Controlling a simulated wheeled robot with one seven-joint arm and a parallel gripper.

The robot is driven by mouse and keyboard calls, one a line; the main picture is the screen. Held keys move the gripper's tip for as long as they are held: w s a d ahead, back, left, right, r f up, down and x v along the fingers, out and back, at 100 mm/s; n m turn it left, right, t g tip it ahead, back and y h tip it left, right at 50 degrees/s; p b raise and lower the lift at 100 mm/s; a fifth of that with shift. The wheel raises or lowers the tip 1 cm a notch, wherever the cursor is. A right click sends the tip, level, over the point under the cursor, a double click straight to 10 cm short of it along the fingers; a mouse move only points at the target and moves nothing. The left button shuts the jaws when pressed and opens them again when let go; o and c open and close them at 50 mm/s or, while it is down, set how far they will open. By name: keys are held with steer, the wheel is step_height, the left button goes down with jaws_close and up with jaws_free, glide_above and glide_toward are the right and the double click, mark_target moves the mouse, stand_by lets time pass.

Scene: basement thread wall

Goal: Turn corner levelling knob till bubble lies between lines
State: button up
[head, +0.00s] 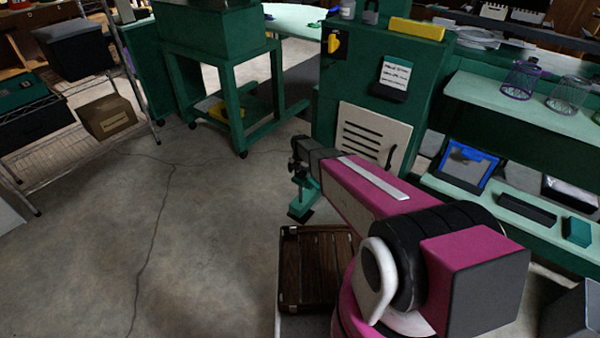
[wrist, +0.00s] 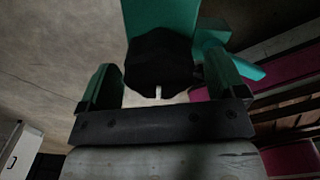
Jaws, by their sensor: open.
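A dark lobed knob (wrist: 158,62) shows in the wrist view, below a green block (wrist: 160,18) and with a small pale pin at its lower edge. My gripper (wrist: 160,76) is open, its two green fingers to the left and right of the knob. I cannot tell whether either finger touches it. In the head view, the end of my arm is beside the green cabinet (head: 353,85), above a green foot with a dark pad (head: 300,215). A yellow bar (head: 417,29) lies on top of the cabinet. No bubble or lines can be made out.
A green wheeled stand (head: 240,110) is behind to the left, and wire shelving (head: 75,95) further left. A pale green bench (head: 520,105) with wire cups is at the right. The concrete floor (head: 180,240) left of my arm is clear.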

steer(key=c, duration=0.9)
steer(key=shift+c, duration=0.2)
steer(key=shift+m, duration=0.4)
